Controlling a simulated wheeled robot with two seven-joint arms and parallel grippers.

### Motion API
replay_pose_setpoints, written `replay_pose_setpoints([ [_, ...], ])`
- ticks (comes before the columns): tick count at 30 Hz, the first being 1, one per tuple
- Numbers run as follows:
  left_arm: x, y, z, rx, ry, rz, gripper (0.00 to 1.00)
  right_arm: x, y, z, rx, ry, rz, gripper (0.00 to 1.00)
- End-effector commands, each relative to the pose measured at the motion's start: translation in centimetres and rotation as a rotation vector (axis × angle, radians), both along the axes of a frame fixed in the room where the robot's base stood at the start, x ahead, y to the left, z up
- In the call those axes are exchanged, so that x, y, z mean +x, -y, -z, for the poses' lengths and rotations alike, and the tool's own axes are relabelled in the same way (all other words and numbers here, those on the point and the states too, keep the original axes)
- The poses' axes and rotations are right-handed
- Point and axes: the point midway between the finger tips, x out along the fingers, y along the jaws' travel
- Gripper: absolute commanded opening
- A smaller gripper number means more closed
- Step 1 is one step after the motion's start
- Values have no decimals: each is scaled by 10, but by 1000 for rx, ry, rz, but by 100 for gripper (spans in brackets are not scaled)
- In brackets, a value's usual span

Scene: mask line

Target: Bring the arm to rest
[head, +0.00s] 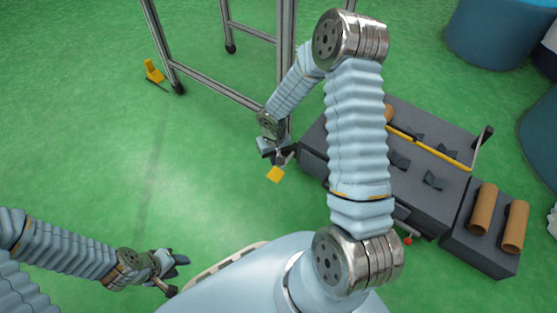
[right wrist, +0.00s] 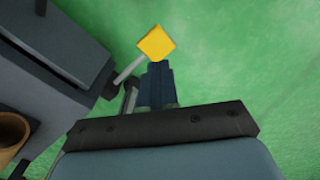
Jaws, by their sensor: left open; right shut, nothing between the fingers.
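My right arm arches across the middle of the head view. Its gripper (head: 274,157) hangs over the green floor beside the left end of a dark grey machine. In the right wrist view the right gripper's fingers (right wrist: 157,84) are together and hold nothing. A yellow block (head: 274,174) shows just past the fingertips, also in the right wrist view (right wrist: 156,43). A pale rod (right wrist: 129,70) lies close to it; I cannot tell if they touch. My left gripper (head: 178,272) is open and empty at the lower left, low beside my base.
The dark grey machine (head: 320,150) carries a yellow bar (head: 430,147), several dark pieces and brown rolls (head: 484,208). A metal frame (head: 215,90) stands behind, with a small yellow object (head: 153,71) on the floor beside it. Blue bins (head: 495,30) stand at right. Floor at left is clear.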

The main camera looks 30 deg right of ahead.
Motion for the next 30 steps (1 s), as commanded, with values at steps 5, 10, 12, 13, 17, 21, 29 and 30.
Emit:
replay_pose_setpoints([
  [5, 0, 0, -11, 0, 0, 0, 43, 0, 0, -16, 0, 0, 0, 0],
  [10, 0, 0, -10, 0, 0, 0, 43, 0, 0, -16, 0, 0, 0, 0],
  [12, 0, 0, -10, 0, 0, 0, 43, 0, 0, -16, 0, 0, 0, 0],
  [13, 0, 0, -10, 0, 0, 0, 43, 0, 0, -16, 0, 0, 0, 0],
  [17, 0, 0, -10, 0, 0, 0, 43, 0, 0, -16, 0, 0, 0, 0],
  [21, 0, 0, -10, 0, 0, 0, 43, 0, 0, -16, 0, 0, 0, 0],
  [29, -2, 1, -49, 2, -3, 5, 43, -49, -86, -24, 237, -14, -35, 0],
  [30, -2, 1, -59, 1, -3, 6, 43, -65, -108, -29, 293, -10, -34, 0],
])
